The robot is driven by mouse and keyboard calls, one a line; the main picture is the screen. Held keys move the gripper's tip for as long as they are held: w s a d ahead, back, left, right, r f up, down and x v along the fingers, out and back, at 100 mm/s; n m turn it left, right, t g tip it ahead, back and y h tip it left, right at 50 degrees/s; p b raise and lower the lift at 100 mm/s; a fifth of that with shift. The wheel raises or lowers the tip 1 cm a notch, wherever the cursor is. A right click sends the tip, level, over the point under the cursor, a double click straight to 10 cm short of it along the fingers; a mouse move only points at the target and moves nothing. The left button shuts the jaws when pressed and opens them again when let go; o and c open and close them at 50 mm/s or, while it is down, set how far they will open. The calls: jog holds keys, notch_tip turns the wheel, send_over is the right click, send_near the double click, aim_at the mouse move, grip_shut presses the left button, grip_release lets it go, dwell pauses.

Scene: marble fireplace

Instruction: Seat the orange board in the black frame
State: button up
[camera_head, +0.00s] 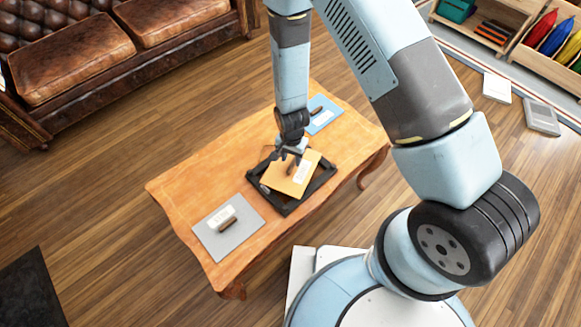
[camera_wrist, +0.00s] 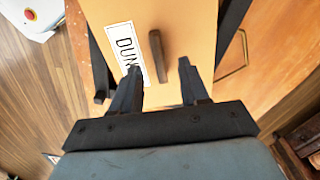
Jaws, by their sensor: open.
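The orange board (camera_head: 284,180) lies over the black frame (camera_head: 317,183) on the wooden table. It sits at an angle to the frame, and whether it is flat or tilted is hard to tell. In the wrist view the orange board (camera_wrist: 190,30) shows a white label reading "DUN" and a brown handle (camera_wrist: 157,56). Parts of the black frame (camera_wrist: 102,70) show on both sides of it. My gripper (camera_head: 290,158) is above the board's upper left part. In the wrist view my gripper (camera_wrist: 160,75) is open, with its fingertips on either side of the handle's near end.
A grey board (camera_head: 240,236) with a handle lies at the table's near left, and a blue board (camera_head: 322,122) at its far end. The wooden table (camera_head: 185,190) has bare room at left. A brown leather sofa (camera_head: 70,70) stands behind.

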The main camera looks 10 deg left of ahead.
aim_at(292, 164)
jog(key=shift+f, duration=1.7)
jog(key=shift+c, duration=0.4)
grip_shut()
